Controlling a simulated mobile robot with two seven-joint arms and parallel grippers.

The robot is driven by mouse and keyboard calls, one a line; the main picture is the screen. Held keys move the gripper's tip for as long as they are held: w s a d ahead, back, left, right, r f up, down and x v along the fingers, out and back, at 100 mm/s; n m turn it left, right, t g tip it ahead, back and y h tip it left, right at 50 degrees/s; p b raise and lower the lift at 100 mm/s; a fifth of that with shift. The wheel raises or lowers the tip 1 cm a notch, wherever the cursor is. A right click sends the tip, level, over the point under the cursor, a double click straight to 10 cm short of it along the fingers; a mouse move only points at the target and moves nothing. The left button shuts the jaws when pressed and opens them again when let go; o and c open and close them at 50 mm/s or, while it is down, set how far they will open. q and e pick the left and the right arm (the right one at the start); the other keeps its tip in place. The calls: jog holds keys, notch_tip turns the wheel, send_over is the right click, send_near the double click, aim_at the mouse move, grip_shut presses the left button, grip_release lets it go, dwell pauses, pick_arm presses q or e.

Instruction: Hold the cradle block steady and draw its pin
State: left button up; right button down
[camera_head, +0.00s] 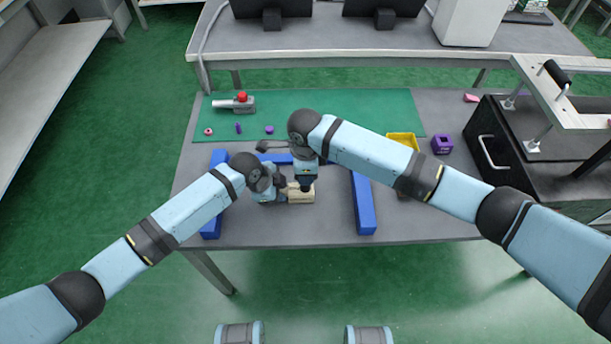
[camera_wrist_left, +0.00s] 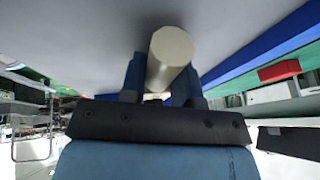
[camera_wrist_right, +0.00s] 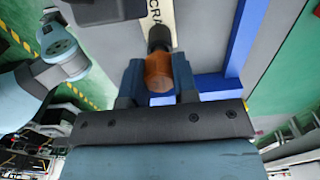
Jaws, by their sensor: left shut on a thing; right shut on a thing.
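The cradle block (camera_head: 300,196) is cream coloured and lies on the grey table between blue bars. My left gripper (camera_head: 282,188) is shut on its left end, and the block's round cream end (camera_wrist_left: 172,48) shows between the fingers in the left wrist view. My right gripper (camera_head: 306,182) is above the block, pointing down. In the right wrist view it is shut on the brown-orange pin head (camera_wrist_right: 158,73), with a dark part (camera_wrist_right: 160,38) beyond it and the lettered block (camera_wrist_right: 160,12) behind. Whether the pin still sits in the block is hidden.
Blue bars stand left (camera_head: 212,222), right (camera_head: 362,200) and behind the block. A green mat (camera_head: 340,110) holds a red-buttoned device (camera_head: 240,103) and small purple and pink parts. A yellow bin (camera_head: 403,138) and purple block (camera_head: 442,145) lie right. The table front is clear.

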jog(key=shift+r, duration=0.65)
dwell(0.8)
jog(key=shift+r, duration=2.05)
jog(key=shift+r, duration=0.1)
jog(key=shift+r, duration=0.9)
pick_arm(q)
jog(key=o, duration=1.1)
jog(key=v, duration=1.2)
